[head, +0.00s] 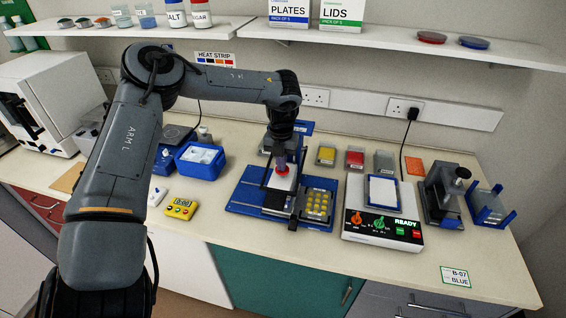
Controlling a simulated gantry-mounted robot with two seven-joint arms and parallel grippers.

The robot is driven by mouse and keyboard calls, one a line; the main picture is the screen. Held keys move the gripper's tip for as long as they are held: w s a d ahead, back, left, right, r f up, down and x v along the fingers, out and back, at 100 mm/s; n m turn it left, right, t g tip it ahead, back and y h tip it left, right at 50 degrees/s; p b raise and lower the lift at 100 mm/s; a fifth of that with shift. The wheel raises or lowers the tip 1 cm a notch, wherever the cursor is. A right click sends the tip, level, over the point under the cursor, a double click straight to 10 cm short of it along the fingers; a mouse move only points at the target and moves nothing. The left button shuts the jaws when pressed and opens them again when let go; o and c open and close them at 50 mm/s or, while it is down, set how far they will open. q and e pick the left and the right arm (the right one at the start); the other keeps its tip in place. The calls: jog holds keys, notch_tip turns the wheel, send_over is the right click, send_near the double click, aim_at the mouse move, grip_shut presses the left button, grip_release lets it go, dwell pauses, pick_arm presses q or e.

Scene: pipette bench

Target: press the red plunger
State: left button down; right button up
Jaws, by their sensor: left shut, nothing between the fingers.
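The red plunger (283,170) shows as a small red cap on top of a white block in the blue pipetting station (245,197) at the middle of the bench. My left gripper (281,159) points down right above the plunger, its fingers shut and empty. The fingertips are at or just over the red cap; I cannot tell whether they touch it. The gripper hides part of the cap and the station's back. My right gripper is not in view.
A yellow-dotted rack (317,204) sits on the station's right side. A white device (383,238) reading READY stands to the right, and a blue bin (201,167) and yellow timer (180,208) to the left. The bench front (330,240) is partly clear.

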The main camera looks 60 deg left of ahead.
pick_arm(q)
notch_tip(320, 180, up, 4)
jog(key=shift+f+p, duration=0.25)
jog(key=shift+p, duration=0.95)
notch_tip(320, 180, up, 9)
jog(key=shift+b, duration=0.4)
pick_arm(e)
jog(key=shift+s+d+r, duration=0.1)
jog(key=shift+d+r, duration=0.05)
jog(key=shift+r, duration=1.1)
pick_arm(q)
jog(key=shift+s, duration=0.15)
